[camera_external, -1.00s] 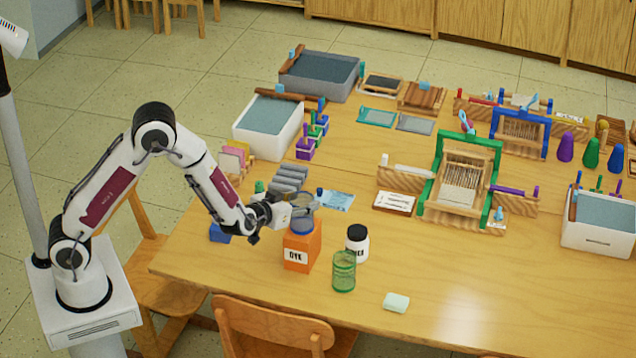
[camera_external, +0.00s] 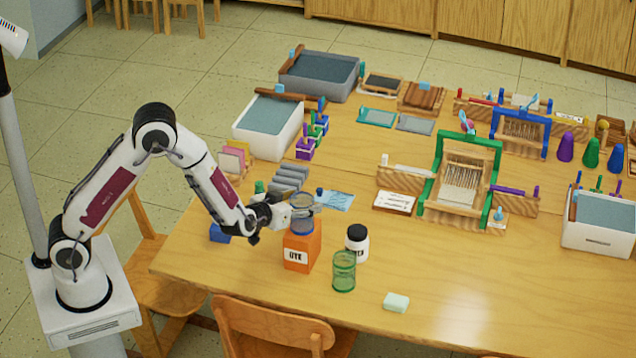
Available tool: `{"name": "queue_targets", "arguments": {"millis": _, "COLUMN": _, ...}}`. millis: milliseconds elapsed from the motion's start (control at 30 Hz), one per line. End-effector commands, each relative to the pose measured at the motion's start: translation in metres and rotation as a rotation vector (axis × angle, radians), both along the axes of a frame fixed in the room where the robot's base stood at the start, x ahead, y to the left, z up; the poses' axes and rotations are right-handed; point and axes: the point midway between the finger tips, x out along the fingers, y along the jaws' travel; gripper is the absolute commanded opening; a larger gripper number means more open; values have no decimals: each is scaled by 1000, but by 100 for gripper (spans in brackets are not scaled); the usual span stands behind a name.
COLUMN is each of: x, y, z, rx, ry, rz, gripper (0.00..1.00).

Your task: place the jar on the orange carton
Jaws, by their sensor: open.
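A blue-tinted clear jar (camera_external: 302,212) stands upright on top of the orange carton (camera_external: 301,252), which has a white label on its front. The jar's base appears to rest on the carton's top. My gripper (camera_external: 289,214) is open at the jar's left side, with its fingers close by the jar. I cannot tell whether a finger still touches it. The far finger is partly hidden.
A green jar (camera_external: 343,271) and a white bottle with a black lid (camera_external: 357,243) stand just right of the carton. A blue block (camera_external: 220,233) and grey rolls (camera_external: 289,180) are near my gripper. The table's front right is mostly clear.

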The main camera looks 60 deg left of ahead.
Motion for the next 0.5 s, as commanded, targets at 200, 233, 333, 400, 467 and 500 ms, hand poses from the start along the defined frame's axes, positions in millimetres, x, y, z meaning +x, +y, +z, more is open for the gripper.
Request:
{"name": "queue_targets", "arguments": {"millis": 200, "x": -8, "y": -5, "z": 6, "rx": 0, "ry": 0, "rz": -1, "gripper": 59}}
{"name": "queue_targets", "arguments": {"millis": 233, "x": -10, "y": -6, "z": 7, "rx": 0, "ry": 0, "rz": -1, "gripper": 59}}
{"name": "queue_targets", "arguments": {"millis": 333, "x": -19, "y": -11, "z": 12, "rx": 0, "ry": -1, "rz": -2, "gripper": 59}}
{"name": "queue_targets", "arguments": {"millis": 400, "x": -27, "y": -14, "z": 16, "rx": 0, "ry": -1, "rz": -2, "gripper": 59}}
{"name": "queue_targets", "arguments": {"millis": 467, "x": -34, "y": -19, "z": 19, "rx": 0, "ry": -1, "rz": -3, "gripper": 59}}
{"name": "queue_targets", "arguments": {"millis": 500, "x": -39, "y": -21, "z": 21, "rx": -1, "ry": -1, "rz": -3, "gripper": 59}}
